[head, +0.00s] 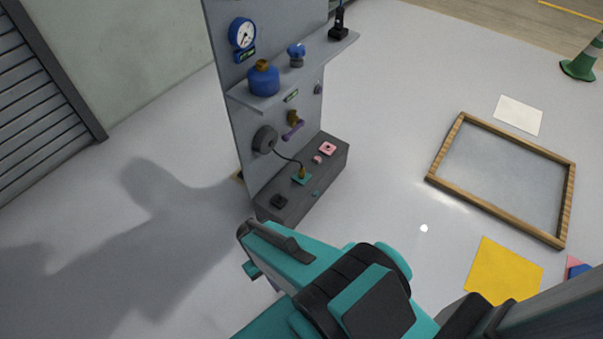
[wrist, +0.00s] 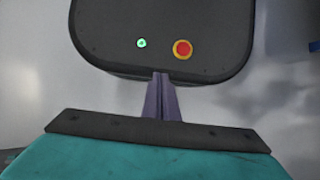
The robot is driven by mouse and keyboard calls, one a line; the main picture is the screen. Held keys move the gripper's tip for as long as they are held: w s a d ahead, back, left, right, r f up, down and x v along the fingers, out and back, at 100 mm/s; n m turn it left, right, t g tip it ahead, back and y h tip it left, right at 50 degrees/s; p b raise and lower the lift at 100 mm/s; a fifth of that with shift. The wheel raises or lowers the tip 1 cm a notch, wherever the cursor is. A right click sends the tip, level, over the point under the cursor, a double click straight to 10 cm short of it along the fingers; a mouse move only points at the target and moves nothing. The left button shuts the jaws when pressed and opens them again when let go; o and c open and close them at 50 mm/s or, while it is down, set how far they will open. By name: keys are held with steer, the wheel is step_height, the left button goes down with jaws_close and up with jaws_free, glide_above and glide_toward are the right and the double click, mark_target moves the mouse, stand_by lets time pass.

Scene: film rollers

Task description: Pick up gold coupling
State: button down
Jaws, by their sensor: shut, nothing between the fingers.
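A small gold fitting (head: 301,172), which looks like the gold coupling, stands on a teal pad (head: 302,179) on the low grey box of the wall station. A thin dark cable (head: 287,157) runs to it from a round black reel (head: 265,139). My gripper is shut and empty, with its purple fingers (wrist: 161,85) together in the wrist view. In the head view my teal arm hides most of the gripper, in front of the station and apart from it. The coupling does not show in the wrist view.
The grey station (head: 290,200) holds a gold valve (head: 293,118) with a purple handle and a shelf with a blue canister (head: 263,80). A wood-framed tray (head: 568,200), a yellow mat (head: 503,271) and a green cone (head: 580,67) are at right. Floor left of the station is clear.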

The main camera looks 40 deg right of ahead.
steer(key=c, duration=1.7)
jaws_free()
steer(key=o, duration=0.3)
steer(key=shift+n, duration=0.3)
steer(key=w+d+f+n+t+y+b, duration=0.1)
steer(key=w+f+b, duration=0.1)
steer(key=w, duration=0.6)
steer(key=w+d+f+n+t+b, duration=0.1)
steer(key=w+d+f+b, duration=0.15)
steer(key=w, duration=0.65)
steer(key=w+d+t+b, duration=0.3)
steer(key=w+d+b, duration=0.4)
steer(key=w+d, duration=0.45)
steer(key=w+d+r+m+t+b, duration=0.25)
steer(key=w+d+b, duration=0.65)
steer(key=d, duration=0.6)
steer(key=shift+m+t+h, duration=0.65)
steer(key=shift+m+h, duration=0.05)
steer(key=shift+m, duration=0.15)
steer(key=d+r+b, duration=0.1)
steer(key=d, duration=0.3)
steer(key=s+d+r+b, duration=0.1)
steer(key=d+b, duration=0.1)
steer(key=d, duration=0.3)
steer(key=d+r+b, duration=0.1)
steer(key=d, duration=0.4)
steer(key=shift+s+r+b, duration=0.1)
steer(key=shift+s+b, duration=0.15)
steer(key=shift+b, duration=0.05)
